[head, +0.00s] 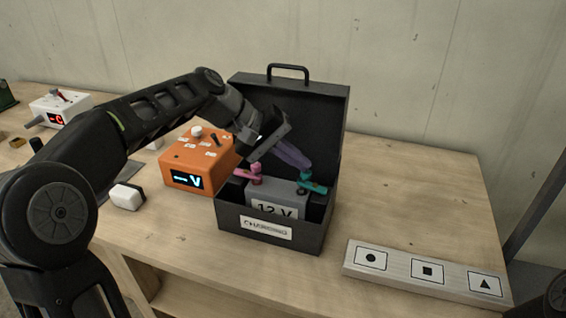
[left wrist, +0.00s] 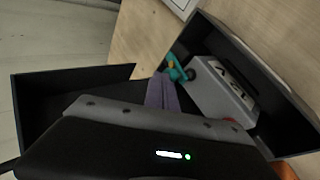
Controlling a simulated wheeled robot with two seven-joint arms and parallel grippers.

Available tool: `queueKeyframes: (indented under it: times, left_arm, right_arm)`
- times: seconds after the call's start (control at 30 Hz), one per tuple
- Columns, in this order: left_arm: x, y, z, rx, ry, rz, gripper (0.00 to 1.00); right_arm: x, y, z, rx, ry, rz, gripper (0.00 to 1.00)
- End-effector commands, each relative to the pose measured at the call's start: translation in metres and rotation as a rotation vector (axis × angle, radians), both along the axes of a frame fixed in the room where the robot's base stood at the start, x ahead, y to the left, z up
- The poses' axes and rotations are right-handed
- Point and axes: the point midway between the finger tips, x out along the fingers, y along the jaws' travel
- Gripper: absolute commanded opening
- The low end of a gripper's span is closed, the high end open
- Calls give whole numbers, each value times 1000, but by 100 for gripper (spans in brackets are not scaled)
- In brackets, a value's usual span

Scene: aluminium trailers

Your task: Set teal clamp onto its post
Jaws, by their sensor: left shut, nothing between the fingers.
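The teal clamp (head: 313,186) is at the right end of the grey 12 V battery (head: 277,193), inside the open black box (head: 228,217). In the left wrist view the teal clamp (left wrist: 175,68) lies against a dark round post (left wrist: 191,74); I cannot tell whether it is seated around it. A pink clamp (head: 248,174) is at the battery's left end. My left gripper (head: 304,163) is shut and empty, its purple-grey fingertips just above and behind the teal clamp. They also show in the left wrist view (left wrist: 163,82), apart from the clamp. My right gripper is out of view.
The box's raised lid (head: 320,120) stands behind my left gripper. An orange meter box (head: 200,160) is close on the left, with a white block (head: 127,196) near it. A panel with three symbols (head: 427,270) lies at the front right. The table's right side is clear.

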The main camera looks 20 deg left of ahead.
Motion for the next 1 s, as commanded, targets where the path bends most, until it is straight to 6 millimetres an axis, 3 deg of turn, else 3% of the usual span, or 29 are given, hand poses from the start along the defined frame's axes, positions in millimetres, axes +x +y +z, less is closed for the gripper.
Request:
queueKeyframes:
  times: [0.6,1.0]
  left_arm:
    - [0,0,18,11,-1,-2,0]
    - [0,0,19,10,-1,-2,0]
  right_arm:
    - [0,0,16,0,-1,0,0]
    - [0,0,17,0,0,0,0]
